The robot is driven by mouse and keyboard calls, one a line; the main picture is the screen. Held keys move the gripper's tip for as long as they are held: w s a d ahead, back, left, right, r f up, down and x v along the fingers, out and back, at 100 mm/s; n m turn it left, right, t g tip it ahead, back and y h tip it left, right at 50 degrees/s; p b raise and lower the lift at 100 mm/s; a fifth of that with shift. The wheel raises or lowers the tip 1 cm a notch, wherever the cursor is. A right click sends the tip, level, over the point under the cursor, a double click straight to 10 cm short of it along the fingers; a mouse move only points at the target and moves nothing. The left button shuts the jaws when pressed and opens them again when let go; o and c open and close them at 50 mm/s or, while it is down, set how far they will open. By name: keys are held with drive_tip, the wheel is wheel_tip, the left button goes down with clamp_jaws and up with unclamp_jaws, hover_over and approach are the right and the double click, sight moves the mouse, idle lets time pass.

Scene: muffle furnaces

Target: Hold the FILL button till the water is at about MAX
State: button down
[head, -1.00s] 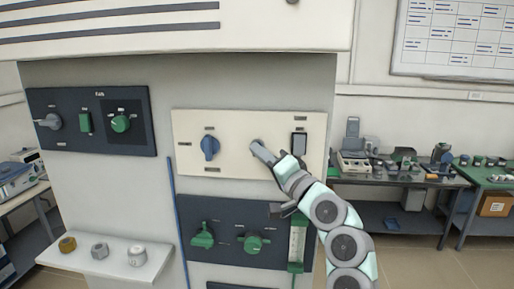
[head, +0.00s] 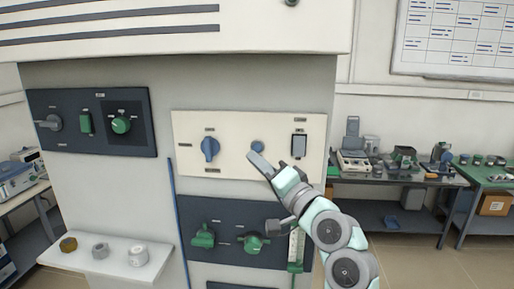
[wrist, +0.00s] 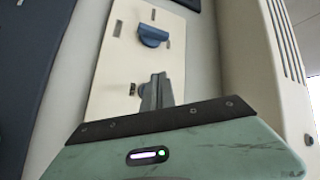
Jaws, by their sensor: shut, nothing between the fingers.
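A cream panel (head: 235,165) on the furnace front carries a blue lever knob (head: 209,149), a round blue button (head: 257,146) and a dark-framed white rocker (head: 299,147). Their labels are too small to read, so I cannot tell which is FILL. My gripper (head: 253,157) is shut and empty, its tip just below the round button in the head view; contact cannot be told. The wrist view shows the shut fingers (wrist: 157,92) pointing along the panel toward the blue knob (wrist: 153,36). A pale vertical gauge with green ends (head: 294,243) is partly behind my arm; its water level and MAX mark are not readable.
A dark panel below holds green valves (head: 203,237) close to my arm. Another dark panel (head: 70,135) with controls is at upper left. A white shelf (head: 75,261) with several knobs or caps juts out at lower left. Benches (head: 395,178) stand at right.

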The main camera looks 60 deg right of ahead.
drive_tip(key=shift+s+a, duration=0.2)
drive_tip(key=shift+a, duration=0.3)
drive_tip(key=shift+s+a, duration=0.2)
drive_tip(key=shift+a, duration=0.3)
drive_tip(key=shift+w, duration=0.15)
